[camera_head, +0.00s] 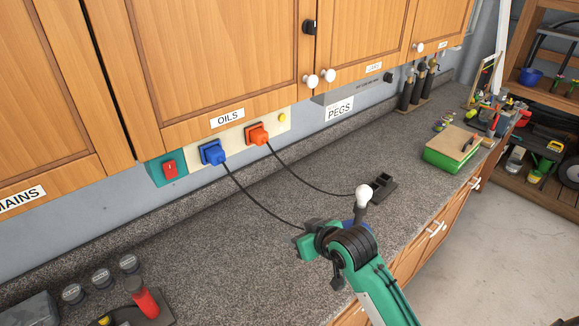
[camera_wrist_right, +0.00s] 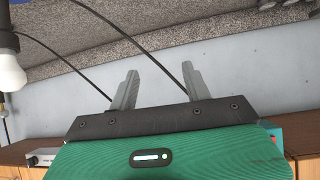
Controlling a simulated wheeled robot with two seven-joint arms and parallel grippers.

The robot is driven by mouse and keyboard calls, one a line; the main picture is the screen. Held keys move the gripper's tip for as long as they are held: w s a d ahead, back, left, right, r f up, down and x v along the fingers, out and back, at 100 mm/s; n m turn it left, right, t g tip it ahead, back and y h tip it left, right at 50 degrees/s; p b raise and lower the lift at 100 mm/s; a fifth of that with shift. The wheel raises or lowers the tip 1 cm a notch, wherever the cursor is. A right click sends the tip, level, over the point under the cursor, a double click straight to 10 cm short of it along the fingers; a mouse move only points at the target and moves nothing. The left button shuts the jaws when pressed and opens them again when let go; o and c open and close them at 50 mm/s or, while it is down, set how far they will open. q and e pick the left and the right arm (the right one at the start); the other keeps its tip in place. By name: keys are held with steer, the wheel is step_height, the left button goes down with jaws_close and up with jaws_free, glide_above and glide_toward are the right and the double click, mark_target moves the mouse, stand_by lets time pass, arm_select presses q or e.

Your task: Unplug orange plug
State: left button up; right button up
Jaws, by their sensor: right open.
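The orange plug (camera_head: 257,134) sits in the cream socket panel (camera_head: 284,121) on the wall, under the OILS cabinet. A black cable runs from it down to a small dark base on the counter. The blue plug (camera_head: 213,152) sits just left of it, with its own black cable. My right gripper (camera_head: 305,243) is over the counter, well in front of and below the orange plug. In the right wrist view its two grey fingers (camera_wrist_right: 158,86) are apart with nothing held, and black cables pass behind them. I do not see the orange plug there. My left gripper is not in view.
A white bulb (camera_head: 363,194) stands close to my right wrist, and a dark block (camera_head: 382,187) lies behind it. A red switch (camera_head: 169,169) is left of the plugs. Cabinets (camera_head: 215,60) overhang the sockets. The speckled counter (camera_head: 235,255) is mostly clear between.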

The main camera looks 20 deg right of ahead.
mark_target(264, 138)
steer(key=w+r+n+t+y+p, duration=0.1)
steer(key=w+r+t, duration=0.15)
steer(key=r, duration=0.85)
steer(key=w+r+t+y, duration=0.2)
steer(key=w+r, duration=0.2)
steer(key=r, duration=0.7)
steer(key=shift+a+f+x, duration=0.1)
steer(key=shift+f+x, duration=0.05)
steer(key=shift+x, duration=1.35)
steer(key=shift+a+f+x, duration=0.1)
steer(key=shift+f+x, duration=0.05)
steer(key=shift+x, duration=1.35)
steer(key=shift+a+f+x, duration=0.1)
steer(key=shift+f+x, duration=0.05)
steer(key=shift+x, duration=1.35)
steer(key=shift+s, duration=0.15)
steer(key=shift+d, duration=0.1)
jaws_close()
steer(key=f+v, duration=0.1)
steer(key=v, duration=0.5)
steer(key=shift+g, duration=0.25)
